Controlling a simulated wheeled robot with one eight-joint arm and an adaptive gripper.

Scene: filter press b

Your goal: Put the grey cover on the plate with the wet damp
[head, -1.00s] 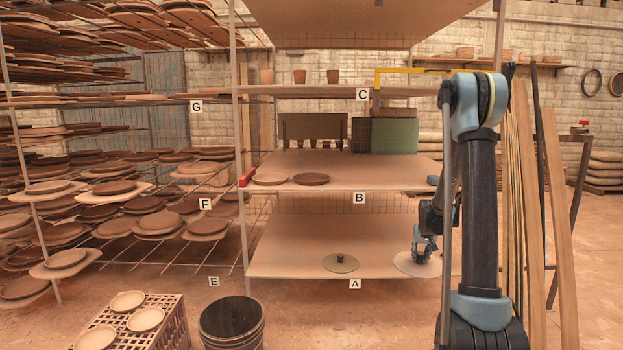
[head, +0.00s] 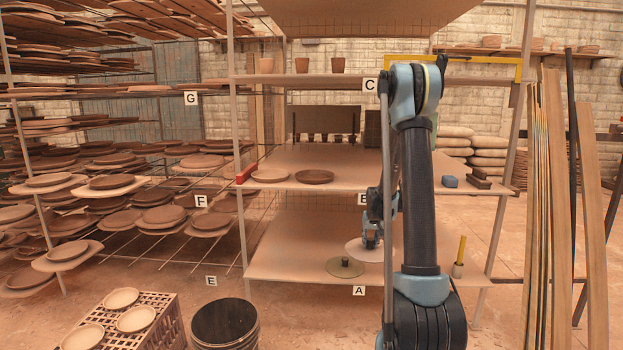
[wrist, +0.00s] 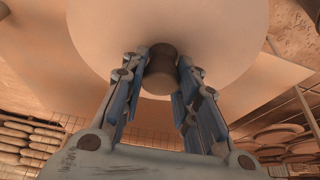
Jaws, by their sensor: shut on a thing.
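My gripper (head: 370,240) is shut on the dark brown knob (wrist: 162,68) of a pale grey-white round cover (head: 356,250). The cover shows large in the wrist view (wrist: 225,45) and appears raised a little above shelf A. An olive-grey disc with a dark knob (head: 345,268) lies on shelf A, just left of and in front of the held cover. On shelf B are a light tan plate (head: 270,175) and a darker brown plate (head: 314,177) on its left part. The darker one looks damp. My arm hides part of the shelves.
Shelf B (head: 350,160) hangs over shelf A (head: 290,250). A blue block (head: 449,181) and dark blocks (head: 480,181) sit at shelf B's right. A cup with a yellow stick (head: 458,262) stands at shelf A's right. Shelf posts (head: 239,190) bound the left side.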

